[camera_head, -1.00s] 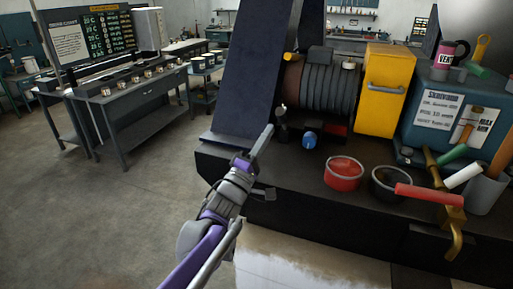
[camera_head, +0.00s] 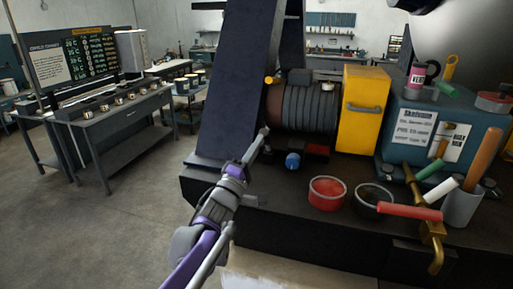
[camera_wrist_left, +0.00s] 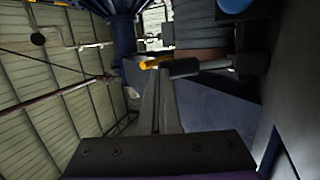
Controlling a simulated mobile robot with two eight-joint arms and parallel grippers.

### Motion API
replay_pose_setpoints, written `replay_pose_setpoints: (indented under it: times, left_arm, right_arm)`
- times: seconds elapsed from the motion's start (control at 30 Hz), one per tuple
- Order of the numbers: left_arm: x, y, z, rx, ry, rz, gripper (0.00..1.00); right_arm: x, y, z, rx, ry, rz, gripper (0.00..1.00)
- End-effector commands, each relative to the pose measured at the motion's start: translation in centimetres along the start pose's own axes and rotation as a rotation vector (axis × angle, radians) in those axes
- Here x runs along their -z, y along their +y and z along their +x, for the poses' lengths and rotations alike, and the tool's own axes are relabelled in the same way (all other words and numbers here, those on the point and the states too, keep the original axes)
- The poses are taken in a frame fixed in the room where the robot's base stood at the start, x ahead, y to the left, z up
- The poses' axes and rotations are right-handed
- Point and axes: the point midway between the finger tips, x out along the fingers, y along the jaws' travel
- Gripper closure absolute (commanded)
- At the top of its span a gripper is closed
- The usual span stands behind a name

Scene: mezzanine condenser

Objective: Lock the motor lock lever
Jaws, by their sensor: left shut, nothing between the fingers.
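The ribbed grey motor (camera_head: 303,106) stands on the dark bench, beside a tall dark slanted panel. My left gripper (camera_head: 263,133) is shut and empty, with its tip in front of the motor's lower left side. In the left wrist view its closed fingers (camera_wrist_left: 160,100) point at a dark rod with a yellow end (camera_wrist_left: 150,62). The rod lies just past the fingertips, and I cannot tell whether they touch. It may be the motor lock lever, but I cannot be sure. My right gripper is out of view.
A blue knob (camera_head: 292,161) sits below the motor. A yellow box (camera_head: 363,110), a red bowl (camera_head: 327,192), a black bowl (camera_head: 372,199) and a red-handled brass tool (camera_head: 410,211) are to the right. Open floor (camera_head: 95,230) lies to the left.

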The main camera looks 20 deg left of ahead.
Motion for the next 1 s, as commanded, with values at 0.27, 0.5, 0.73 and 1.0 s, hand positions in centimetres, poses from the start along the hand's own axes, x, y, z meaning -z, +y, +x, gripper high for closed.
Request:
replay_pose_setpoints:
  times: [0.27,0.5,0.73,1.0]
  left_arm:
    - [0.5,1.4,2.6,0.194,0.001,-0.036,1.0]
    - [1.1,1.7,5.6,0.208,0.0,-0.042,1.0]
    - [1.6,1.7,8.6,0.207,-0.001,-0.042,1.0]
    - [2.2,1.1,11.3,0.206,0.0,-0.041,1.0]
  right_arm:
    - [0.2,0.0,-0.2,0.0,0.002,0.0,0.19]
    - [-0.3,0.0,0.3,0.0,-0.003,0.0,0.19]
    - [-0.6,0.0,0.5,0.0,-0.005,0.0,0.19]
    - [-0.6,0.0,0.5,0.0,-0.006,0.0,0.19]
